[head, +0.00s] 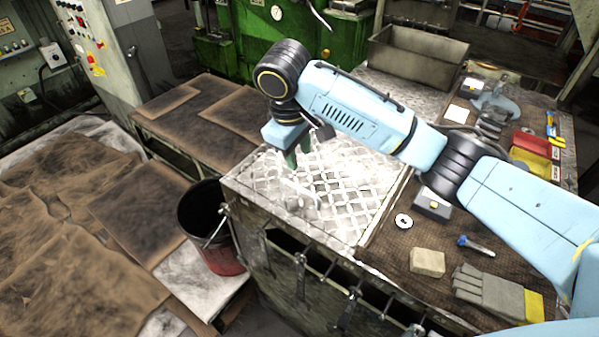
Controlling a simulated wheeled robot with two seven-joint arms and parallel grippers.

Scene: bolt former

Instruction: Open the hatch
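The hatch looks to be the worn metal diamond-plate panel (350,195) in the top of the workbench; it lies flat, level with the bench top. A pale, bright fitting, perhaps its handle, shows faintly near the panel's front left part. My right gripper (297,160) hangs over the far left part of the panel, fingers pointing down. The fingers are small and partly hidden by the wrist, so I cannot tell their gap or whether they touch anything. My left gripper is not in view.
A dark bucket (222,262) stands left of the bench. A sponge-like block (427,262), gloves (488,291) and a white ring (403,221) lie right of the panel. An open metal bin (415,58) stands behind. Tools hang along the front edge.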

